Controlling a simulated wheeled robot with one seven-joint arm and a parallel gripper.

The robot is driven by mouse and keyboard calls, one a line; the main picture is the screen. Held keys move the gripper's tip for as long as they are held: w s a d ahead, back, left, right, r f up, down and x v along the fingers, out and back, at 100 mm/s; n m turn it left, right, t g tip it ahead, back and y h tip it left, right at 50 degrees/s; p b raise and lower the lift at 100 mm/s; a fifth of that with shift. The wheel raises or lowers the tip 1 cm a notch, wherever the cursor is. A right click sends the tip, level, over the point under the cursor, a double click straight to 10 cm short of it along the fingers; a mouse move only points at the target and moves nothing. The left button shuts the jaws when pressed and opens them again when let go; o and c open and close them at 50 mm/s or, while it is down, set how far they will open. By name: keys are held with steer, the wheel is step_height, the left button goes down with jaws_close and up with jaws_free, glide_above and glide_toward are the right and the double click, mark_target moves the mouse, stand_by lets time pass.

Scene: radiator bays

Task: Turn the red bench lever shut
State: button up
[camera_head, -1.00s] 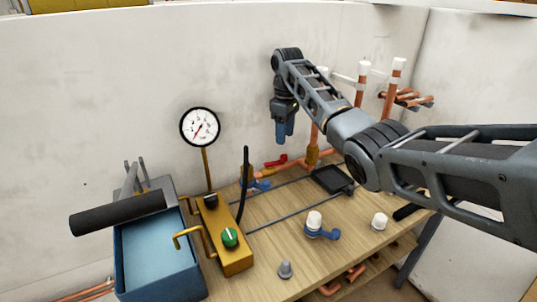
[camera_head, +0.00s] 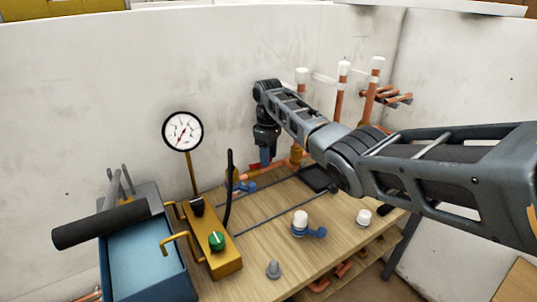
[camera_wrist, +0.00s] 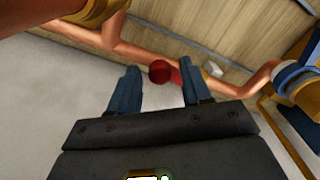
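The red bench lever (camera_wrist: 162,72) shows in the wrist view near the bench's edge, its rounded end lying between my two blue fingertips. My gripper (camera_wrist: 160,84) is open, with a finger on either side of the lever. I cannot tell whether either finger touches it. In the head view my gripper (camera_head: 266,157) points down at the back of the wooden bench (camera_head: 262,217) and largely hides the lever. A copper pipe (camera_wrist: 150,53) with brass fittings runs beside the lever.
A blue-handled valve (camera_head: 243,186) sits just left of my gripper. A dark tray (camera_head: 317,178) lies to the right. The yellow pump unit with a green knob (camera_head: 217,241), a gauge (camera_head: 183,131) and a blue tank (camera_head: 150,265) stand at left. White-capped pipes (camera_head: 343,90) rise behind.

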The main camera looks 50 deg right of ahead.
jaws_close()
steer(key=shift+s+a, duration=0.1)
stand_by(0.3)
steer(key=s+a+m+p, duration=0.2)
steer(key=a+m, duration=0.4)
steer(key=m, duration=0.9)
steer(key=shift+s+a+m, duration=0.15)
steer(key=shift+m, duration=0.15)
stand_by(0.3)
